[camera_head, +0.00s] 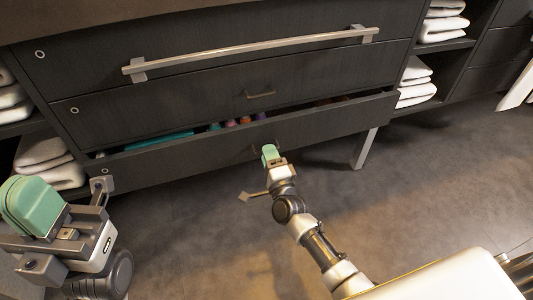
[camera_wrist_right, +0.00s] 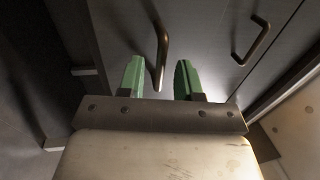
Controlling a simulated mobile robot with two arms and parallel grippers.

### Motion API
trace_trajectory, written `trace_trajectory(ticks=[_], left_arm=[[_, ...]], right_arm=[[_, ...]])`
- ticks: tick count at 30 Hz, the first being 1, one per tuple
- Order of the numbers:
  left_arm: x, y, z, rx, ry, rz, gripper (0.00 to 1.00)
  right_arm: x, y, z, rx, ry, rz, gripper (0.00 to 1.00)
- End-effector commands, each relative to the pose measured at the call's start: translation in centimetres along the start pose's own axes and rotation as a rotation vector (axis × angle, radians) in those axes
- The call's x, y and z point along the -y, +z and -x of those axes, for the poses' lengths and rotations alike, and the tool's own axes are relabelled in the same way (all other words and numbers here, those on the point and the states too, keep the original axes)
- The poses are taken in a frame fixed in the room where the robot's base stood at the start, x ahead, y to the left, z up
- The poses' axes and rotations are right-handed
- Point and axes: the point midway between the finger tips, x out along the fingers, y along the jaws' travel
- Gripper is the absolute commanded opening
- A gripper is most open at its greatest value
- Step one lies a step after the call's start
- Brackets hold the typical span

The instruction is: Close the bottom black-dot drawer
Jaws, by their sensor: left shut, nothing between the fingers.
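The bottom drawer (camera_head: 200,160) of the dark vanity stands partly open, its front pulled out below the drawer above. A small round dot (camera_head: 105,171) marks its left end. My right gripper (camera_head: 270,153) is at the middle of its front. In the right wrist view that gripper (camera_wrist_right: 160,80) is open, and a dark vertical-looking bar handle (camera_wrist_right: 162,50) shows between its green fingers; I cannot tell whether they touch it. My left gripper (camera_head: 32,205) is shut and empty, at the lower left, apart from the drawer.
Inside the drawer are a teal item (camera_head: 155,141) and several small colored bottles (camera_head: 246,120). The middle drawer (camera_head: 180,98) above is shut. A long metal bar (camera_head: 250,47) crosses the top front. Towels (camera_head: 45,150) fill side shelves. A metal leg (camera_head: 363,148) stands right; floor (camera_head: 440,170) is clear.

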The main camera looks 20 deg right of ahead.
Motion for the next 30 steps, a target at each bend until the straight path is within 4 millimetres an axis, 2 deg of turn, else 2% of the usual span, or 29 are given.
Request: trace_trajectory(ticks=[5, 14, 15, 21, 22, 30], left_arm=[[0.0, 0.1, -0.2, -0.017, 0.008, -0.003, 0.0], [0.0, 0.1, -0.4, -0.019, 0.009, -0.003, 0.0], [0.0, 0.1, -0.3, -0.019, 0.009, -0.003, 0.0], [0.0, 0.1, -0.3, -0.019, 0.009, -0.003, 0.0], [0.0, 0.1, -0.3, -0.019, 0.009, -0.003, 0.0], [0.0, 0.2, -0.2, -0.018, 0.009, -0.003, 0.0]], right_arm=[[-0.1, 0.0, -1.7, 0.0, 0.0, 0.0, 0.34], [0.0, 0.0, -2.0, 0.001, 0.002, 0.001, 0.34], [0.0, 0.0, -2.0, 0.001, 0.002, 0.001, 0.33], [0.0, 0.0, -2.0, 0.001, 0.002, 0.001, 0.02], [0.0, 0.0, -2.0, 0.001, 0.002, 0.001, 0.0], [-0.1, 0.0, -2.1, 0.001, 0.001, 0.001, 0.0]])
